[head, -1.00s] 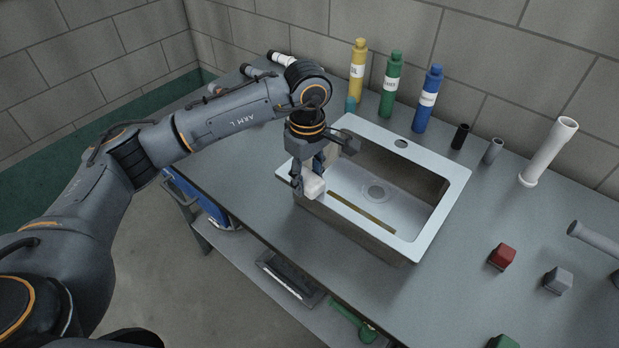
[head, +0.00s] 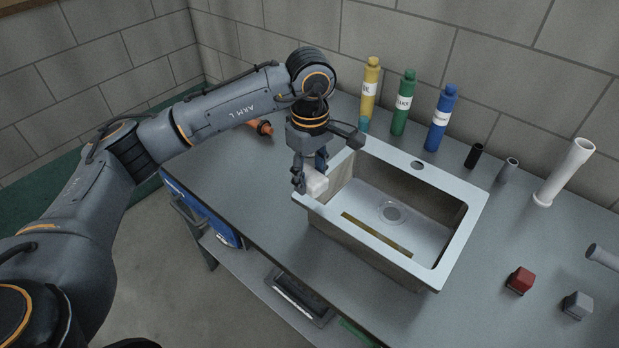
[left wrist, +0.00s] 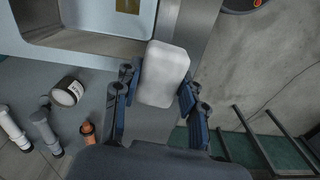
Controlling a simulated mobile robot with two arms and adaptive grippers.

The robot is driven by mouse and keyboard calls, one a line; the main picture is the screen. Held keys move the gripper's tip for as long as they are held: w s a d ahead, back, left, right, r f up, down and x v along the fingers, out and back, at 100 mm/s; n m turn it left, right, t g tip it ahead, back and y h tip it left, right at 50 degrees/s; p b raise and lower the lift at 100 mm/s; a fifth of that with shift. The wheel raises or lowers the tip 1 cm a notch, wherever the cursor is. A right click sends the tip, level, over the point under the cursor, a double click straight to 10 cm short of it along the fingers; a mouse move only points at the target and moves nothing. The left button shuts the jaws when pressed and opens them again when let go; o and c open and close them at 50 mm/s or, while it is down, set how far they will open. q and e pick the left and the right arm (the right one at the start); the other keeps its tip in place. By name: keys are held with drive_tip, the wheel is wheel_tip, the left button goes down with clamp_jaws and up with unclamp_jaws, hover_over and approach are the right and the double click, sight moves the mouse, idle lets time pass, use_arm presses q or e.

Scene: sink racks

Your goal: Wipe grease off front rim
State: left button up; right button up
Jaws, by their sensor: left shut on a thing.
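The steel sink (head: 462,215) is set in the grey counter, and its front rim (head: 345,232) faces me. A straight brownish-yellow grease strip (head: 377,235) runs along the front side, near the rim's inner edge. Its end also shows in the left wrist view (left wrist: 128,5). My left gripper (head: 311,171) is shut on a white block-shaped pad (head: 317,186), seen close up in the left wrist view (left wrist: 165,72). The pad is at the front rim's left end, apart from the grease. I cannot tell whether it touches the rim. My right gripper is not in view.
Yellow (head: 370,88), green (head: 404,105) and blue (head: 440,120) bottles stand behind the sink. A white tube (head: 565,172) stands at right, with red (head: 520,280) and grey (head: 577,305) blocks before it. An orange item (head: 262,128) lies left. A shelf is below.

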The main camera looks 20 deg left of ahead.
use_arm(q)
drive_tip(key=shift+w+a+r+p, duration=0.1)
drive_tip(key=shift+r+p, duration=0.1)
drive_tip(key=shift+r, duration=0.25)
drive_tip(key=shift+a+r+p, duration=0.1)
drive_tip(key=shift+r+p, duration=0.05)
drive_tip(key=shift+r, duration=0.8)
drive_tip(key=shift+d, duration=0.1)
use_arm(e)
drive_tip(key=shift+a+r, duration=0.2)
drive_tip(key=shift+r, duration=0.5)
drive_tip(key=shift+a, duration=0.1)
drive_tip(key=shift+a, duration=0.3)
